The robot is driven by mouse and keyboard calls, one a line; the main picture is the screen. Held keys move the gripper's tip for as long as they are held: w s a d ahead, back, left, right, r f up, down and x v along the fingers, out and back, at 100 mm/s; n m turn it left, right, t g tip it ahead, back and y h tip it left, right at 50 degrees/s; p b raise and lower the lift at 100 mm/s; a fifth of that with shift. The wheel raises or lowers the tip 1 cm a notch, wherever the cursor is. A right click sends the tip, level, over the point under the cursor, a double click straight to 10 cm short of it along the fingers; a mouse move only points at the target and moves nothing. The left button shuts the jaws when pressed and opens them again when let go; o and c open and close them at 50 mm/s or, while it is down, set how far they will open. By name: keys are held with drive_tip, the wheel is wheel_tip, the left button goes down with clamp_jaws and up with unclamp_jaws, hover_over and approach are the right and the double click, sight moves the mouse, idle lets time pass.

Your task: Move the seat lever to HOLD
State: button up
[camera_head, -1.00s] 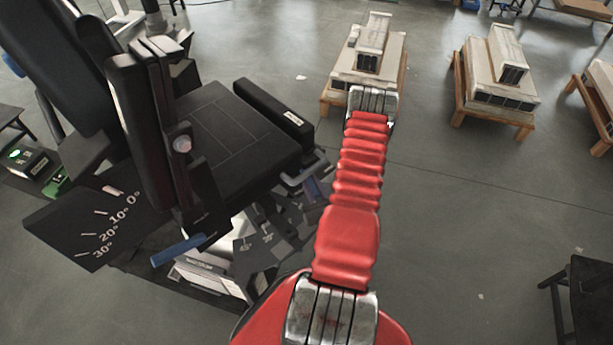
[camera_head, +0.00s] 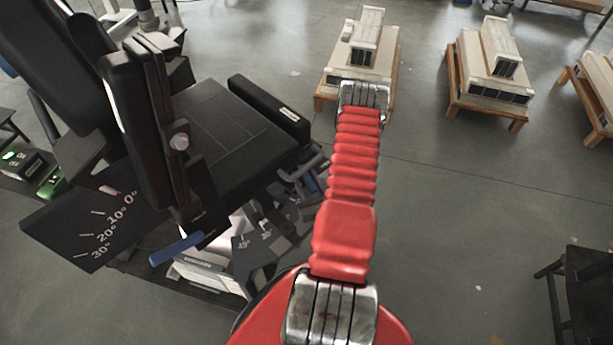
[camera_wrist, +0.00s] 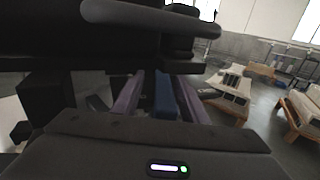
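The black seat (camera_head: 215,125) with its backrest is at left in the head view. A blue lever (camera_head: 177,248) sticks out low on its near side, beside a plate marked 0°, 10°, 20° and 30° (camera_head: 85,228). My gripper is largely hidden by the seat's front in the head view, where purple-blue parts (camera_head: 310,183) show. In the wrist view my gripper (camera_wrist: 160,95) has its two purplish fingers apart, with a blue bar (camera_wrist: 163,98) between them. A gap shows on the bar's left; contact on its right is unclear. No HOLD label is readable.
A dark curved bar (camera_wrist: 150,16) crosses just above the fingers in the wrist view. A second marked plate (camera_head: 258,243) lies under the seat. Wooden stands with pale blocks (camera_head: 362,60) are behind. A dark stool (camera_head: 585,290) is at right; open floor lies between.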

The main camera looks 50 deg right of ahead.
sight(313, 192)
drive_tip(key=shift+s+a, duration=0.15)
drive_tip(key=shift+s, duration=0.35)
drive_tip(key=v, duration=0.6)
drive_tip(key=shift+s+a, duration=0.2)
drive_tip(key=shift+s, duration=0.15)
drive_tip(key=shift+v, duration=2.05)
drive_tip(key=shift+a, duration=0.15)
